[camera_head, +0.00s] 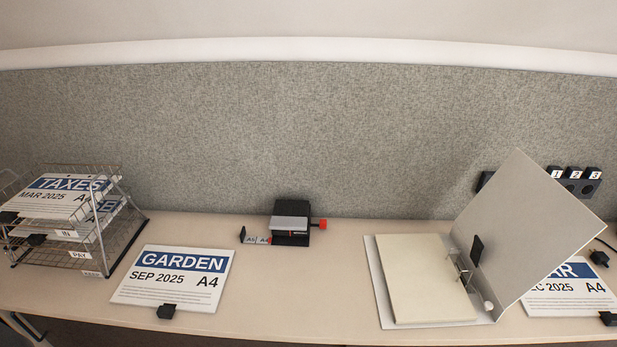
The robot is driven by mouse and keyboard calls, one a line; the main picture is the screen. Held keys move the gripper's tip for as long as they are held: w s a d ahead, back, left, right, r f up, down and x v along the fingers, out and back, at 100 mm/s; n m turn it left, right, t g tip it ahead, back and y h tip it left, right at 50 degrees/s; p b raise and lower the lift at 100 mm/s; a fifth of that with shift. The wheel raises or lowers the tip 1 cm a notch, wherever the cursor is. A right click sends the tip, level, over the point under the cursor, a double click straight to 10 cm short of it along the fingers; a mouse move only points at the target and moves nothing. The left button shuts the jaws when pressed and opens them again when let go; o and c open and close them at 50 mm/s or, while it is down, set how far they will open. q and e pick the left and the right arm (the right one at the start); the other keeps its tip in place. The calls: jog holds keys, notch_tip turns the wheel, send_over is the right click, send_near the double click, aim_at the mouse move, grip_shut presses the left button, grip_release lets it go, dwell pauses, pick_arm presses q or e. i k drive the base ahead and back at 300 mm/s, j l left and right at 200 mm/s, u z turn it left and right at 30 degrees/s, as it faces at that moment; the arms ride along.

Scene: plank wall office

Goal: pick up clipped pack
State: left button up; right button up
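A clipped pack (178,278) headed GARDEN, SEP 2025, A4 lies flat on the desk, left of centre. A black clip (167,311) grips its front edge. A second clipped pack (566,291), DEC 2025, A4, lies at the right, partly hidden behind the raised binder cover, with a black clip (608,318) at its front right. Another pack (66,195), headed TAXES, MAR 2025, lies on the top tier of the wire tray at the left. Neither of my grippers shows in the head view.
A wire tray rack (119,250) with labelled tiers stands at the left. A hole punch (291,224) sits at the back middle. An open ring binder (527,220) with paper stands right of centre. The desk (300,290) is bare between the GARDEN pack and the binder. A grey partition (330,130) stands behind.

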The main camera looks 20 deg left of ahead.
aim_at(168, 279)
jog(key=u, duration=1.55)
